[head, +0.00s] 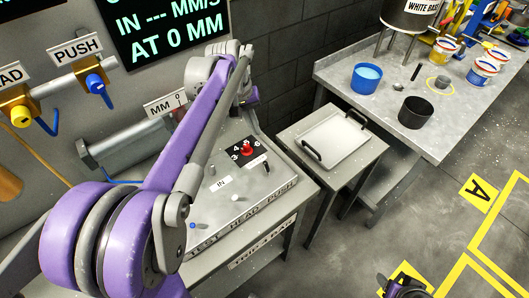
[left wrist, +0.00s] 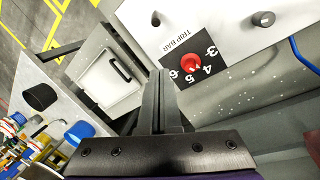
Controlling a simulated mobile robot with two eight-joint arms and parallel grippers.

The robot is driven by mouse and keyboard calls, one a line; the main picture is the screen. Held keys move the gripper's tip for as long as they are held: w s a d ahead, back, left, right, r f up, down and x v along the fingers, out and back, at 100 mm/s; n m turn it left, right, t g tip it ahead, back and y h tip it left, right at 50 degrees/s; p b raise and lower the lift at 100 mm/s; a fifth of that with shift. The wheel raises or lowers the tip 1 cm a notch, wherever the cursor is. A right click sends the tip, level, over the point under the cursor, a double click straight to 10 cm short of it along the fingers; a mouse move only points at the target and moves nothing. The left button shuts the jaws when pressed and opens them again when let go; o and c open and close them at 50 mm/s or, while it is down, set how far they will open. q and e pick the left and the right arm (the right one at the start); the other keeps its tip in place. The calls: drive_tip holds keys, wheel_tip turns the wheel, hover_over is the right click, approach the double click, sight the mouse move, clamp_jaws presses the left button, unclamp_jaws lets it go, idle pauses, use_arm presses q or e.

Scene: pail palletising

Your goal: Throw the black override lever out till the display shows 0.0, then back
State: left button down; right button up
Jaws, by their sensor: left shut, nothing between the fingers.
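The test-head bench top (head: 215,222) carries a red knob (head: 248,148) on a black numbered dial plate; the knob also shows in the left wrist view (left wrist: 192,62). A short black lever (head: 266,169) stands near the plate; I cannot confirm it is the override lever. In the left wrist view two dark stubs, one left (left wrist: 155,18) and one right (left wrist: 263,18), stand beyond the dial. The black display (head: 165,28) reads "IN --- MM/S" and "AT 0 MM"; its top is cut off. My left gripper (left wrist: 160,75) is shut and empty, over the bench near the dial.
A side table with a black-handled tray (head: 335,140) stands right of the bench. A steel table (head: 350,62) behind holds a blue tub (head: 367,78), a black pot (head: 415,112) and several pails. Yellow lines mark the floor. A dark part of my right arm shows at the bottom edge.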

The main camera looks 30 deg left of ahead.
sight(267, 156)
use_arm(q)
drive_tip(key=x, duration=1)
drive_tip(key=s, duration=0.1)
drive_tip(key=s+d+r, duration=0.1)
drive_tip(key=shift+s+d+r, duration=0.15)
drive_tip(key=shift+s+d, duration=0.35)
drive_tip(key=shift+s, duration=0.1)
